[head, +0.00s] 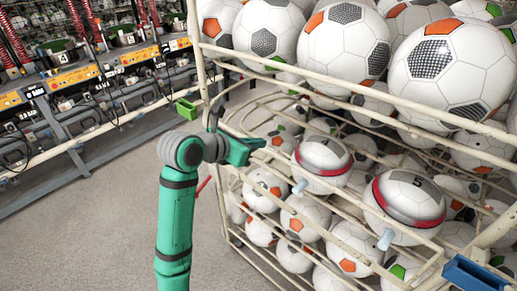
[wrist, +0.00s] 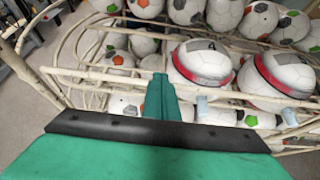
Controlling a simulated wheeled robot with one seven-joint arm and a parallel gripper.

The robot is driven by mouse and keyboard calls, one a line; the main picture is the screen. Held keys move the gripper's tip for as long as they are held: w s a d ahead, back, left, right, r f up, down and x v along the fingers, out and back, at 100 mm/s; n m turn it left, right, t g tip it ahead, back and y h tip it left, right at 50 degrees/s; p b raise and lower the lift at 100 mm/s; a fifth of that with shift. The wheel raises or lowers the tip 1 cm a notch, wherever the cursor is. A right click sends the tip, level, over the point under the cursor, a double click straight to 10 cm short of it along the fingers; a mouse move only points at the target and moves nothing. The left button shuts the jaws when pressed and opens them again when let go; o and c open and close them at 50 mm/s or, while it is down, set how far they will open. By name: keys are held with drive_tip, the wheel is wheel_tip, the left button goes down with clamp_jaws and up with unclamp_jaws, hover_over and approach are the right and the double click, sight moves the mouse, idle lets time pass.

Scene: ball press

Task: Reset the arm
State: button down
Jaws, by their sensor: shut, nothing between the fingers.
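My green arm rises in the lower middle of the head view and bends at a grey joint. My green gripper (head: 252,145) points right toward the wire rack (head: 290,74) of footballs. In the wrist view the gripper fingers (wrist: 159,92) are together, with nothing between them. The gripper is near the rack's front rails and left of two balls with red bands and grey caps. The nearer-left banded ball (head: 322,160) and the right banded ball (head: 408,200) rest on a rack shelf. I cannot tell whether the gripper touches the rack.
Many white footballs fill the rack's shelves. A machine bench (head: 75,85) stands at the left. Grey floor (head: 100,220) is clear between.

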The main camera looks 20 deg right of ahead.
wheel_tip(320, 180, up, 7)
idle(0.3)
drive_tip(key=s+d+f+n+g+h, duration=0.1)
drive_tip(key=s+f+n+g+h, duration=0.15)
drive_tip(key=s+h, duration=0.5)
drive_tip(key=s+d+f+n+g+h, duration=0.1)
drive_tip(key=s+d+f+n+h, duration=0.25)
drive_tip(key=s, duration=0.65)
drive_tip(key=s+a+f+n+t+y, duration=0.55)
drive_tip(key=a+n+t+y, duration=0.45)
drive_tip(key=n, duration=0.7)
drive_tip(key=s+a+f+n+t+y, duration=0.45)
drive_tip(key=a+f+n+t, duration=0.3)
drive_tip(key=n+t, duration=0.65)
drive_tip(key=s+a+f+n+g+y, duration=0.3)
drive_tip(key=s+a+f+n+g, duration=0.1)
drive_tip(key=s+f+n+g, duration=0.1)
drive_tip(key=s+a+f+n+g+y, duration=0.4)
drive_tip(key=s+a+f+n+g, duration=0.1)
drive_tip(key=s+f, duration=0.5)
drive_tip(key=shift+a+f+n+g, duration=0.2)
drive_tip(key=shift+n+g, duration=0.15)
drive_tip(key=shift+n, duration=0.55)
